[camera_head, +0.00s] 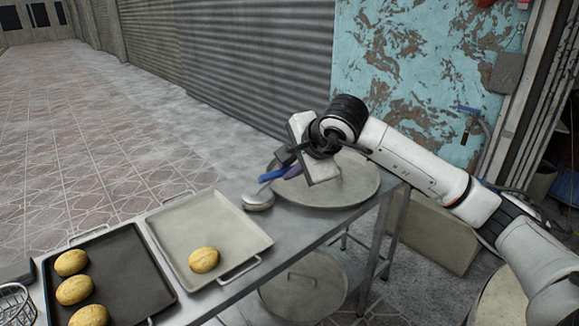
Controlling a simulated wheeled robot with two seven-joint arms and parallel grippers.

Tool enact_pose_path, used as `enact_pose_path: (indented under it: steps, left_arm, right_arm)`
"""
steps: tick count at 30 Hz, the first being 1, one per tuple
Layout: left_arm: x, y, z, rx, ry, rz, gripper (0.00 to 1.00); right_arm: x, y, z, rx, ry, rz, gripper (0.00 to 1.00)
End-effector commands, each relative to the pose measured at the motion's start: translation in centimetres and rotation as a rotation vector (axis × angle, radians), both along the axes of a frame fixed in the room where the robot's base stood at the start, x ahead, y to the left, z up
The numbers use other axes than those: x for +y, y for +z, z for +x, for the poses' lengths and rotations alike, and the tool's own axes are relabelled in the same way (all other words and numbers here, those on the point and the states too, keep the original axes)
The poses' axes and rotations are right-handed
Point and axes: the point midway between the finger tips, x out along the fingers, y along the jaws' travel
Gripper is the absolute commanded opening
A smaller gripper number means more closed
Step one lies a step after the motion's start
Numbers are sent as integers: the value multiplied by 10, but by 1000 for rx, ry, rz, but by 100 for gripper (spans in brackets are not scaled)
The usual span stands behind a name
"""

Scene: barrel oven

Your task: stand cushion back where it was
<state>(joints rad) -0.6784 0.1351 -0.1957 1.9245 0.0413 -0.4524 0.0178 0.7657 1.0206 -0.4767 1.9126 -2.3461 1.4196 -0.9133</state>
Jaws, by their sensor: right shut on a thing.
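My right gripper (287,162) reaches in from the right and is over the near-left part of a large round metal tray. It is shut on a blue handle (270,176). Below the handle's left end is a small, round, pale-grey object (258,202), perhaps the cushion. It is at the table's far edge, just left of the round tray; I cannot tell whether it touches the table or is joined to the handle. The gripper body partly hides the grip. My left gripper is not in view.
The round tray (345,193) lies on the metal table (300,232). Left of it are a pale tray (205,225) with one bun (204,259) and a dark tray (135,270) with several buns (74,290). A wire basket (15,303) stands at the lower left. A round lid (303,285) is below.

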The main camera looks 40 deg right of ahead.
Motion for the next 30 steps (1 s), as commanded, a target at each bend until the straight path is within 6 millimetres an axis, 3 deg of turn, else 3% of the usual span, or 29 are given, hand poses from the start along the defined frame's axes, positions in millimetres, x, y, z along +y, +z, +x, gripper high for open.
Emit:
enact_pose_path:
  steps: [17,18,21,27,30]
  left_arm:
    - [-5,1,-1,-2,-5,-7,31]
    - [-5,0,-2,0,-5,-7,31]
    - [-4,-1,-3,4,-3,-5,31]
    - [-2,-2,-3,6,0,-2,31]
    - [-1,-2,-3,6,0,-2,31]
  right_arm:
    - [0,-3,0,-3,0,0,0]
    - [0,-3,0,-3,0,0,15]
    - [0,-3,0,-2,0,0,32]
    - [0,-3,0,-1,0,0,34]
    - [0,-4,0,2,-1,0,47]
